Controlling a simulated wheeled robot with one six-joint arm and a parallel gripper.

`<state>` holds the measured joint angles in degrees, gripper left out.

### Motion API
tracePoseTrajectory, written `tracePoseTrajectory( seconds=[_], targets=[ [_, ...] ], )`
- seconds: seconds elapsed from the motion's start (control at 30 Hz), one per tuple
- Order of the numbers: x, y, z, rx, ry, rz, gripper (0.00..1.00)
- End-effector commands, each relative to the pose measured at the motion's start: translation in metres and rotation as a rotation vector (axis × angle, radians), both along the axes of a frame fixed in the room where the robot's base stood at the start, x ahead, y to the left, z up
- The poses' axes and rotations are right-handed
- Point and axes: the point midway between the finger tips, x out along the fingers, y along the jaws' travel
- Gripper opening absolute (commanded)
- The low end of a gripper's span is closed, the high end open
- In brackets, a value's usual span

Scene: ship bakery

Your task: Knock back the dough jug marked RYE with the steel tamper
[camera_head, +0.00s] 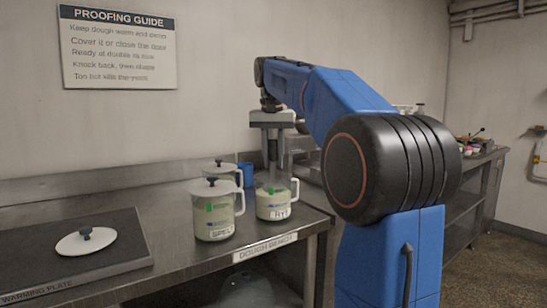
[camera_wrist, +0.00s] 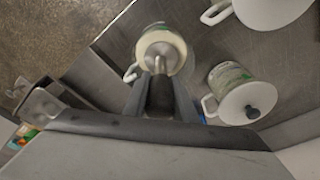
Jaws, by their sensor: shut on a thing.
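The jug marked RYE (camera_head: 273,211) stands upright and without a lid on the dough bench, with pale dough inside. In the wrist view the dough jug (camera_wrist: 146,41) shows from above. My gripper (camera_head: 272,122) is above this jug and shut on the steel tamper (camera_head: 272,152), which points down into the jug's mouth. In the wrist view the tamper's round steel head (camera_wrist: 160,52) is over the pale dough, inside the rim's outline. I cannot tell whether the head touches the dough. My gripper's fingers (camera_wrist: 154,98) show around the tamper.
A lidded jug marked SPEL… (camera_head: 213,217) stands close left of the RYE jug. Another lidded jug (camera_head: 222,168) and a blue cup (camera_head: 245,174) stand behind. A loose white lid (camera_head: 86,243) lies on the warming plate (camera_head: 110,225) at left. The bench front (camera_head: 265,248) is clear.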

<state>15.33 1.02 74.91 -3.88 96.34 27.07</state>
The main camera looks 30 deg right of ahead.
Motion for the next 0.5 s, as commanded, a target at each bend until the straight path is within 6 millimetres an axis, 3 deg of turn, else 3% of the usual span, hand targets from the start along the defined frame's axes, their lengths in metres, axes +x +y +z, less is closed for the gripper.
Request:
tracePoseTrajectory(
  seconds=[0.5],
  targets=[
    [-0.0002, 0.0001, -0.0094, 0.0, 0.0, 0.0, 0.02]
  ],
)
